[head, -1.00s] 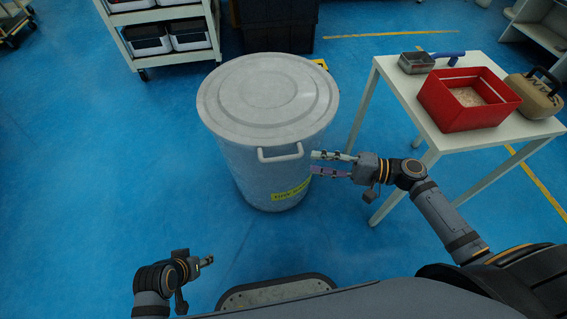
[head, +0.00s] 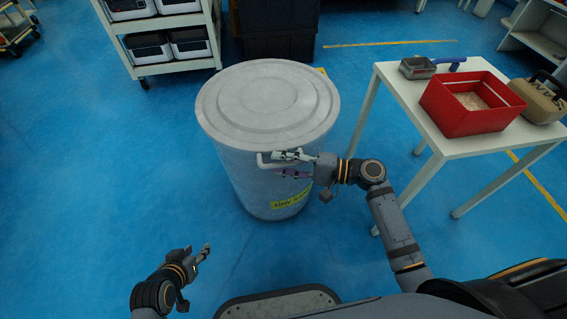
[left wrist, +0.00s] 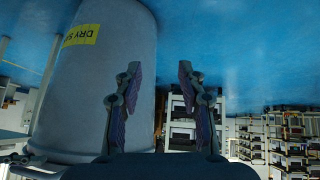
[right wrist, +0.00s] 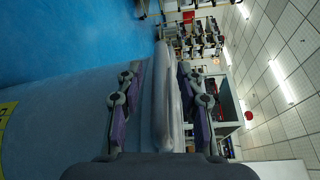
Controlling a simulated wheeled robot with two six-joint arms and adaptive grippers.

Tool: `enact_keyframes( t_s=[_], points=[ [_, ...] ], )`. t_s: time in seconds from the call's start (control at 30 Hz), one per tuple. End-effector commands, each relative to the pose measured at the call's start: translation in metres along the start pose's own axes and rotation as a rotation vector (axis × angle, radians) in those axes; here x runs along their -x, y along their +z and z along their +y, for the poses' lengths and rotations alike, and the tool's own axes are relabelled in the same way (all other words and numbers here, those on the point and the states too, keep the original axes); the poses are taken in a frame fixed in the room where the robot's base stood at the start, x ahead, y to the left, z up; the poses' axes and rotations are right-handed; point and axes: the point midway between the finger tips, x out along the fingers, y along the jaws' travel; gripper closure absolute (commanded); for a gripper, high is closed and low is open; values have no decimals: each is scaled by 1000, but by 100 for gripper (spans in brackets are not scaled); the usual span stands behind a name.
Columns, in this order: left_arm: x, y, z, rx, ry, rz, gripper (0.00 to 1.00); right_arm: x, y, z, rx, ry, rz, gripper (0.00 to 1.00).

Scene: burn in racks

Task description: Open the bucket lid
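A large grey bucket (head: 240,175) stands on the floor with its round lid (head: 267,100) seated on top. My left gripper (head: 204,252) is low at the front left, apart from the bucket. In the left wrist view its fingers (left wrist: 158,75) are spread and empty beside the bucket wall (left wrist: 95,90).
A shelf cart (head: 175,65) and a dark crate (head: 280,35) stand behind.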

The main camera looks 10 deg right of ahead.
Motion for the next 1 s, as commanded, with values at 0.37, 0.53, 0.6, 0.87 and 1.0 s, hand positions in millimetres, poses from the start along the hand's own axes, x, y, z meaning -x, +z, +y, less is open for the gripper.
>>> enact_keyframes(
  t_s=[0.37,0.53,0.6,0.87,1.0],
  points=[
    [0,0,0,0,0,0,60,0,0,0,0,0,0,100],
    [0,0,0,0,0,-1,60,0,0,0,0,1,0,100],
    [0,0,0,0,0,-1,60,0,0,0,0,1,0,100],
    [3,14,1,3,4,-62,60,1,1,-3,-4,2,0,100],
    [10,45,3,11,11,-195,60,1,2,-10,-11,5,0,100]
  ],
)
